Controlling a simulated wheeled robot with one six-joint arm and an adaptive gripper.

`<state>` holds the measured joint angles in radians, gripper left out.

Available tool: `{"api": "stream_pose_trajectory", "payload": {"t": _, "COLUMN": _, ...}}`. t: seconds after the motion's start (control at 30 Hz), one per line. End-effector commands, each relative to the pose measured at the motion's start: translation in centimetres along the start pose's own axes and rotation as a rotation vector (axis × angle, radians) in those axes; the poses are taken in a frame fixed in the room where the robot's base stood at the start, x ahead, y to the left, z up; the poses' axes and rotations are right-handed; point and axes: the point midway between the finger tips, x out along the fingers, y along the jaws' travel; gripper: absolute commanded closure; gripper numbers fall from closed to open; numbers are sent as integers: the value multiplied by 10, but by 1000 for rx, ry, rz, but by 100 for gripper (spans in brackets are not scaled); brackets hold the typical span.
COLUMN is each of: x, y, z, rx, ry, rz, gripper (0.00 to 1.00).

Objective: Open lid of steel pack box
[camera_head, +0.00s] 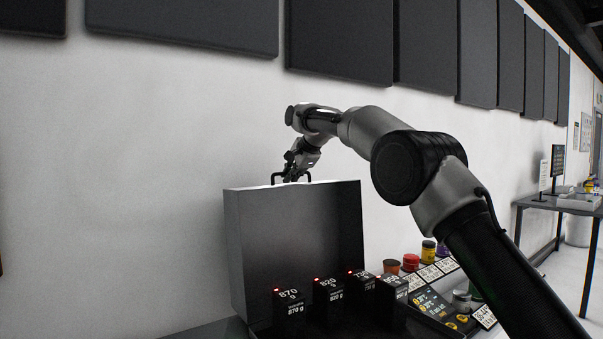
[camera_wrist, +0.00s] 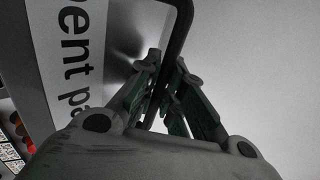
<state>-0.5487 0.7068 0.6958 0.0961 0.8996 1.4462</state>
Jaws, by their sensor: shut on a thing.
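The steel pack box stands on the table in the head view, with its grey lid (camera_head: 295,235) raised upright at the back. A dark handle (camera_head: 305,176) sits on the lid's top edge. My gripper (camera_head: 290,175) is at that handle, shut on it. In the wrist view my gripper's fingers (camera_wrist: 170,90) close around the dark handle bar (camera_wrist: 182,35). The lid's outer face (camera_wrist: 70,60) shows at the left there, with large printed letters. Several black blocks (camera_head: 290,305) with red lights and gram readings stand inside the box. The box's lower front is cut off by the frame.
Several coloured jars (camera_head: 411,262) and label cards (camera_head: 430,272) stand right of the box. A control panel (camera_head: 440,308) lies in front of them. My arm crosses the right side. A white wall (camera_head: 130,170) stands close behind the lid. Another table (camera_head: 560,202) is at the far right.

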Motion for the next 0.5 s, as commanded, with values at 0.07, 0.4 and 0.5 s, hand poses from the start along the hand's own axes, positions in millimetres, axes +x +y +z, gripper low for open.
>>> {"api": "stream_pose_trajectory", "payload": {"t": 0.07, "x": 2, "y": 0, "z": 4, "rx": 3, "ry": -2, "rz": 0, "gripper": 100}}
{"api": "stream_pose_trajectory", "payload": {"t": 0.4, "x": 3, "y": 0, "z": 4, "rx": 3, "ry": -2, "rz": 0, "gripper": 100}}
{"api": "stream_pose_trajectory", "payload": {"t": 0.5, "x": 3, "y": 0, "z": 4, "rx": 3, "ry": -2, "rz": 0, "gripper": 85}}
